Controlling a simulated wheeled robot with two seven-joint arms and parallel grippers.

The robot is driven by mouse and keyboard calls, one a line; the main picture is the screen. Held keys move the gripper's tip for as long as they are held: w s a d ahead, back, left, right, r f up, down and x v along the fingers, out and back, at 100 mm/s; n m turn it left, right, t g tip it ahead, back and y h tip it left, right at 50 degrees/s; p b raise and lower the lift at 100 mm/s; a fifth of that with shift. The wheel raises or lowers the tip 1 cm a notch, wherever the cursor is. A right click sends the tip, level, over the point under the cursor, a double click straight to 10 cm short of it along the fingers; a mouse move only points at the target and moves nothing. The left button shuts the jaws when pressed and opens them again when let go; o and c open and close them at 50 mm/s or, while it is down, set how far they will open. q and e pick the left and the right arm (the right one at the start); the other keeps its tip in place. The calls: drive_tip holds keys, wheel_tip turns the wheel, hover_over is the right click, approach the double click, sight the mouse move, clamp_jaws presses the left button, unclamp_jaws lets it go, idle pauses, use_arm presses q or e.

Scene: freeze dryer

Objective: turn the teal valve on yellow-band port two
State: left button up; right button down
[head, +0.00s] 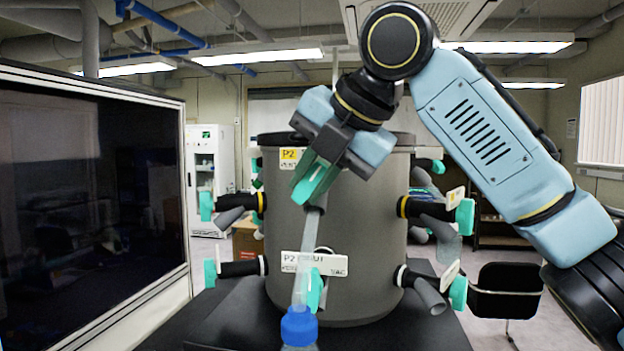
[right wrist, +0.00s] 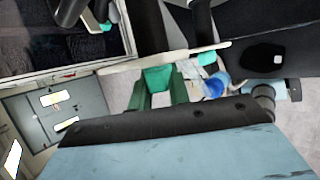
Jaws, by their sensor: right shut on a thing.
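The grey drum (head: 350,250) stands in the middle of the head view, with black ports and teal valves around it. A yellow P2 label (head: 290,155) is on its upper front. The teal valve of yellow-band port two (head: 314,186) is just right of and below that label, mostly covered by my right gripper (head: 318,174). That gripper comes down from above, tilted, and is shut on the teal valve. In the right wrist view the valve (right wrist: 157,78) sits between the two green fingers (right wrist: 160,90). My left gripper is not in view.
A white P2 label (head: 314,263) and another teal valve (head: 315,290) are lower on the front. A bottle with a blue cap (head: 299,325) and a clear tube stands before the drum. Side valves (head: 207,207) (head: 465,217) stick out. A large dark-windowed panel (head: 90,190) fills the left.

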drive_tip(key=c, duration=1.3)
unclamp_jaws()
drive_tip(key=b+v, duration=0.1)
drive_tip(key=v, duration=1.2)
drive_tip(key=shift+s+d+r, duration=0.1)
drive_tip(key=shift+d+r, duration=0.05)
